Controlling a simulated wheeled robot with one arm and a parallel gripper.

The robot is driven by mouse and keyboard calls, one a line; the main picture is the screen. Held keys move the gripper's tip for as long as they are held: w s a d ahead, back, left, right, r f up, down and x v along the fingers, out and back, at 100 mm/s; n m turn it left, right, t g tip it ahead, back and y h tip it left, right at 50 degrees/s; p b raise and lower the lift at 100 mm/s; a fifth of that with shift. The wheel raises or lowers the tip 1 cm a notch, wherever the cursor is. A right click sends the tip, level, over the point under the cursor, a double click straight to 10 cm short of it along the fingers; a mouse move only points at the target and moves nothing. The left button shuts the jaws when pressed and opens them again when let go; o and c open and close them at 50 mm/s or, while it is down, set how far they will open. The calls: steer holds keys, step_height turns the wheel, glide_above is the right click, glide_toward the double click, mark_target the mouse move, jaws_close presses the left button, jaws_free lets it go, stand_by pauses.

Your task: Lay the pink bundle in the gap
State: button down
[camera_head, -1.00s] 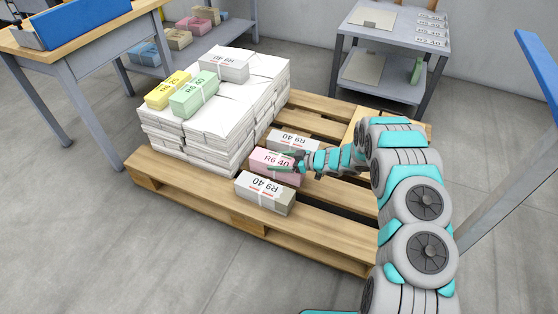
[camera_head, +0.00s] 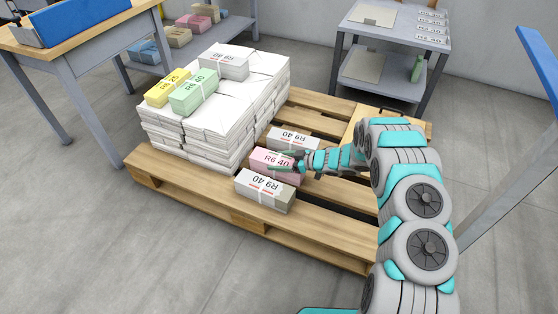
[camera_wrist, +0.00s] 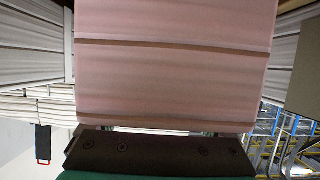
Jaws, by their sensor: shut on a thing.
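The pink bundle (camera_head: 268,160), marked R6 40, lies level on the pallet side between two grey bundles in the head view. One grey bundle (camera_head: 292,140) is behind it and the other grey bundle (camera_head: 264,192) is in front. My gripper (camera_head: 290,163) is shut on the pink bundle from its right end; the fingertips are partly hidden. In the wrist view the pink bundle (camera_wrist: 172,75) fills the middle, close to the gripper's dark base, with grey bundles on both sides. Whether its underside touches the pallet is hidden.
White paper stacks (camera_head: 215,125) stand on the pallet (camera_head: 330,235) to the left, topped by yellow (camera_head: 167,88), green (camera_head: 194,93) and grey (camera_head: 224,62) bundles. A grey shelf table (camera_head: 385,35) stands behind. Pallet slats at the front right are bare.

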jaws_free()
steer(key=shift+d, duration=0.1)
steer(key=v, duration=0.7)
steer(key=shift+s+d+r, duration=0.1)
steer(key=shift+d+r, duration=0.15)
